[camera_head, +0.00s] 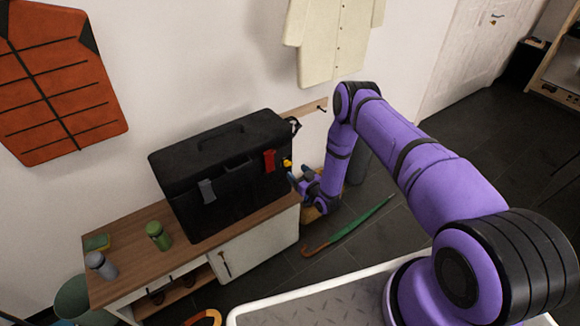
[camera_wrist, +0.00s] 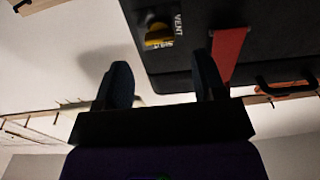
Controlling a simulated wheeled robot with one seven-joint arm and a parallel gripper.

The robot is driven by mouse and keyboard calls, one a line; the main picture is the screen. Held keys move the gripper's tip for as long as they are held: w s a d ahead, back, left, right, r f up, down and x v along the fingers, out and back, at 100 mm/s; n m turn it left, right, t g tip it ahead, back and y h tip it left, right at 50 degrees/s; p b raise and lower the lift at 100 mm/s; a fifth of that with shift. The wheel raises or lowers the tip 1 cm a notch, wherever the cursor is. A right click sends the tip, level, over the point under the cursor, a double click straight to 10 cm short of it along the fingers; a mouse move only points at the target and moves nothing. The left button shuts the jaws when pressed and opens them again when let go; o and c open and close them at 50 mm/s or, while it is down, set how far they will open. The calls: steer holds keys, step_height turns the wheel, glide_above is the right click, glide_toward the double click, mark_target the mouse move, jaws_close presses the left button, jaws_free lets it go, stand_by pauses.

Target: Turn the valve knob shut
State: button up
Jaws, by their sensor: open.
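The yellow valve knob (camera_head: 287,162) is on the right end of the black toolbox (camera_head: 225,175). In the wrist view the knob (camera_wrist: 157,34) sits on a small dark plate with white lettering that includes "VENT"; the rest is hard to read. My gripper (camera_head: 299,177) is just to the right of and below the knob in the head view. In the wrist view my gripper (camera_wrist: 162,75) has its two dark fingers apart with nothing between them. The knob appears beyond the fingertips and clear of them. Its exact angle is hard to tell.
The toolbox stands on a wooden-topped cabinet (camera_head: 140,237). A red latch (camera_wrist: 229,52) is close beside the right finger in the wrist view. A wall rail (camera_head: 306,108) is behind. A green bottle (camera_head: 158,236) and grey bottle (camera_head: 101,265) stand left. An umbrella (camera_head: 348,230) lies on the floor.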

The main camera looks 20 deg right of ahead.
mark_target(290, 165)
steer(key=shift+x, duration=2.75)
steer(key=shift+c, duration=0.2)
steer(key=c, duration=0.9)
